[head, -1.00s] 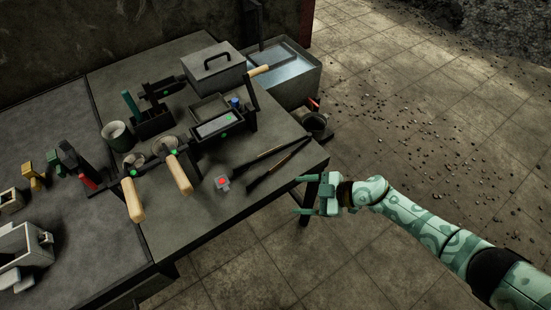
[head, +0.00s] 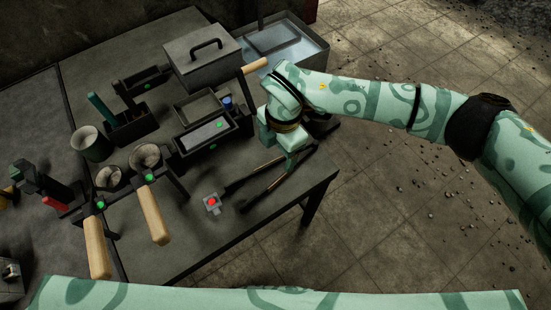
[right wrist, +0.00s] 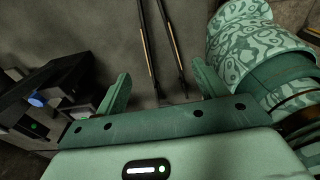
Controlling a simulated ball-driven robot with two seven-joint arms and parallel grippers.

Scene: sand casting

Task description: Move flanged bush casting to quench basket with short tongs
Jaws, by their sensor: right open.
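A small grey block with a red dot on top (head: 212,203), which looks like the flanged bush casting, sits near the table's front edge. The black tongs (head: 263,192) lie with spread legs, jaw ends beside the block. My right gripper (head: 286,152) is open and points down above the far end of the tongs. In the right wrist view both tong legs (right wrist: 146,45) run between the open fingers, untouched as far as I can tell. A water tank (head: 322,58) stands beyond the table; I cannot make out the basket in it. My left gripper is out of view.
Two wooden-handled ladles (head: 150,212) rest on a rack at left. A lidded grey box (head: 203,62) and a black tray unit (head: 190,150) stand behind the tongs, close to my right gripper. The front right of the table is clear.

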